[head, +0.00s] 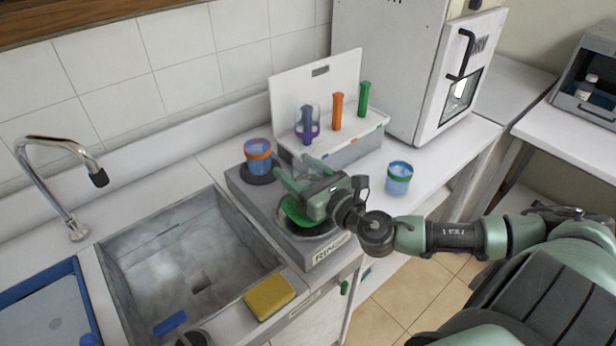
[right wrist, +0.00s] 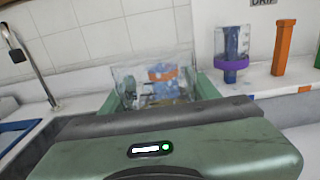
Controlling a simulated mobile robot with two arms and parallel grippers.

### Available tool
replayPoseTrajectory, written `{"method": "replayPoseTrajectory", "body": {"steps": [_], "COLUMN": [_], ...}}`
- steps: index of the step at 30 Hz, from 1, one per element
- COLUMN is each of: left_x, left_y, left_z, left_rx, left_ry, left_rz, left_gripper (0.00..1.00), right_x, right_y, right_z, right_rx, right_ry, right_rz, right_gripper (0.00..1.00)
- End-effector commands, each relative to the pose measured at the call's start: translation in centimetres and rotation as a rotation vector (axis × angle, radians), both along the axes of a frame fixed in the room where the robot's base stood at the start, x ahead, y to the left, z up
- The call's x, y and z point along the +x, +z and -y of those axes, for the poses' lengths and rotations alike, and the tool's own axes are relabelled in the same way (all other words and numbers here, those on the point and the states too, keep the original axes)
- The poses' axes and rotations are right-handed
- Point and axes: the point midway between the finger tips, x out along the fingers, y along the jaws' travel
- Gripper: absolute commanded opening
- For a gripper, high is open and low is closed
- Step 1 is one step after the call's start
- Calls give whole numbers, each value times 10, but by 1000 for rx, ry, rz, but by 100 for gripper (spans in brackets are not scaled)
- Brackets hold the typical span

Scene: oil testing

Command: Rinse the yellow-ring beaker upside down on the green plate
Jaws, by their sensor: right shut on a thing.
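The rinser (head: 243,192) is a grey unit on the counter right of the sink. Its green plate (head: 294,212) is at the front, partly covered by my right gripper (head: 298,178). In the right wrist view a clear beaker (right wrist: 128,78) stands between the fingers of the right gripper (right wrist: 155,90), which is shut on it, above or at the green plate. Its ring is not clear in either view, and I cannot tell whether it touches the plate. My left gripper is not in view.
An orange-ring beaker (head: 258,161) sits on the rinser's rear plate. A purple-ring beaker (head: 315,118) is on the rack beside orange (head: 337,112) and green (head: 363,99) posts. A green-ring beaker (head: 398,180) stands on the counter. A sponge (head: 269,297) lies by the sink (head: 165,255).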

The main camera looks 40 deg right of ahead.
Motion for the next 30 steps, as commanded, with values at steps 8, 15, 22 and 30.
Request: {"method": "replayPoseTrajectory", "body": {"steps": [8, 15, 22, 30], "left_x": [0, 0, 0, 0], "left_y": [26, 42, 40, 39], "left_z": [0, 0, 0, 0], "left_rx": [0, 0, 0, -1], "left_ry": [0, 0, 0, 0], "left_rz": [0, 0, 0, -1], "left_gripper": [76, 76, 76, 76], "right_x": [0, 0, 0, -2], "right_y": [28, 44, 43, 38], "right_z": [0, 0, 0, -4], "right_rx": [1, 1, 0, 2], "right_ry": [0, 0, 0, 4], "right_rz": [1, 2, 2, 1], "right_gripper": [20, 20, 20, 20]}}
